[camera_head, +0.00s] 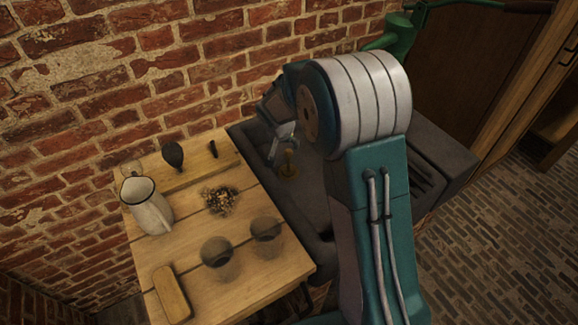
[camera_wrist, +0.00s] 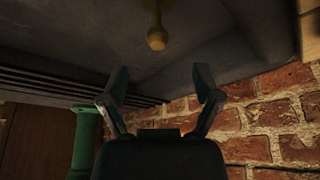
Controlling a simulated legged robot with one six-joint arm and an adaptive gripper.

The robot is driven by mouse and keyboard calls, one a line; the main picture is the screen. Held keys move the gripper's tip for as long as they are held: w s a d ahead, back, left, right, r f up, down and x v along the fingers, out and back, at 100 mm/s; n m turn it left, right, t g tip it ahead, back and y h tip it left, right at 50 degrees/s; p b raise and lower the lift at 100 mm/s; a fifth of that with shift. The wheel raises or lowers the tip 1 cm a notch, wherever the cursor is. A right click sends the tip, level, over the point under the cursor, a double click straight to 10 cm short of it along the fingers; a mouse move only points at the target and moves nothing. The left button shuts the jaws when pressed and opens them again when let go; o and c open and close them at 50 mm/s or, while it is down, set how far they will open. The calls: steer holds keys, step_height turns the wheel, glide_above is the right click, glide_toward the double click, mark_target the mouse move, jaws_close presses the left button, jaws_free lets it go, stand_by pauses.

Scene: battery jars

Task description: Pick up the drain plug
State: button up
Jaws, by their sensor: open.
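The drain plug (camera_head: 288,164) is a brass-coloured piece with an upright knob, standing in the dark stone sink (camera_head: 312,205). In the wrist view the plug's rounded knob (camera_wrist: 157,39) shows at the top centre, beyond the fingertips and roughly in line with the gap between them. My gripper (camera_head: 277,152) is over the sink, just left of the plug in the head view. In the wrist view my gripper (camera_wrist: 161,80) has its two fingers spread and nothing between them. The plug's far end is cut off by the wrist view's top edge.
A wooden table (camera_head: 186,253) stands left of the sink, with a white enamel jug (camera_head: 147,207), two dark round jars (camera_head: 218,256) (camera_head: 266,236), a small pile of bits (camera_head: 220,200) and a board (camera_head: 171,293). A brick wall (camera_head: 110,75) rises behind. A green pump (camera_head: 398,36) is at the back.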

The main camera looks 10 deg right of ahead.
mark_target(288, 150)
steer(key=x, duration=0.4)
steer(key=shift+a, duration=0.1)
steer(key=x, duration=0.5)
steer(key=shift+w+d, duration=0.4)
steer(key=shift+d, duration=0.05)
jaws_close()
